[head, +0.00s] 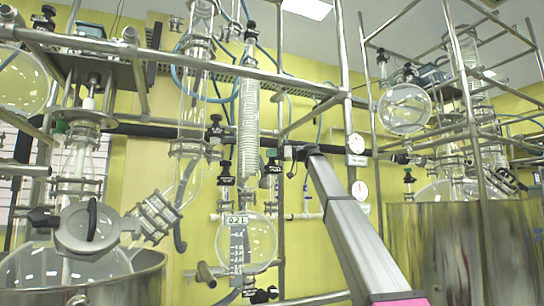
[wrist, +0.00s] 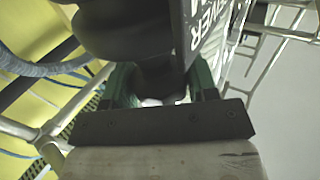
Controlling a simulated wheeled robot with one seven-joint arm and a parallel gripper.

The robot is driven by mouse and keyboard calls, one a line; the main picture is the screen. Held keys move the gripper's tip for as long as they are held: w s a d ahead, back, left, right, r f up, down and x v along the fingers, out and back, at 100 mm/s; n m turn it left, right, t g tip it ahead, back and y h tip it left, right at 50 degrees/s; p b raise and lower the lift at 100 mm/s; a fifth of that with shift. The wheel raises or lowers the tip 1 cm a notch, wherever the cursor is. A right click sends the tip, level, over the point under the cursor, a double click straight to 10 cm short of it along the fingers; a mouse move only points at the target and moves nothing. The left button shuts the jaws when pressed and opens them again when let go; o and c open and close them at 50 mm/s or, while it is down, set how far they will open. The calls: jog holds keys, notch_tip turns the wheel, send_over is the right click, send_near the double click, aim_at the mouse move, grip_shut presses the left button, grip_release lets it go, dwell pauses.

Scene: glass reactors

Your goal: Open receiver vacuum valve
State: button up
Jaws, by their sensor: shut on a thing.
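The receiver vacuum valve has a dark handle (wrist: 160,78), which sits between the two green fingers of my gripper (wrist: 161,88) in the wrist view. My gripper is shut on this handle. A black plate with white letters ending in "EIVER" (wrist: 207,28) stands beside the handle. In the head view my gripper (head: 288,153) is at the end of my arm, against the black valve (head: 270,171) above the round receiver flask (head: 262,240). The fingers and handle are small there, and the handle's turn angle cannot be told.
A coiled glass condenser (head: 249,120) stands just left of my gripper. Metal frame rods (head: 345,70) and two gauges (head: 357,144) are close on the right. A steel vessel (head: 440,250) is at the right. Blue hoses (wrist: 45,68) run beside the valve.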

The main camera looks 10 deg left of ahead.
jog(key=n+g, duration=0.2)
jog(key=g, duration=0.1)
jog(key=shift+w+r, duration=0.1)
jog(key=shift+w, duration=0.2)
jog(key=n+g+h, duration=0.1)
jog(key=n+g, duration=0.1)
jog(key=g, duration=0.1)
jog(key=n+g+h, duration=0.1)
jog(key=g, duration=0.1)
jog(key=shift+a+n+g, duration=0.1)
jog(key=shift+n+g, duration=0.3)
jog(key=n+g+h, duration=0.2)
jog(key=shift+s+g, duration=0.15)
jog(key=shift+g, duration=0.15)
jog(key=shift+s+n, duration=0.15)
jog(key=shift+n, duration=0.15)
jog(key=o, duration=0.7)
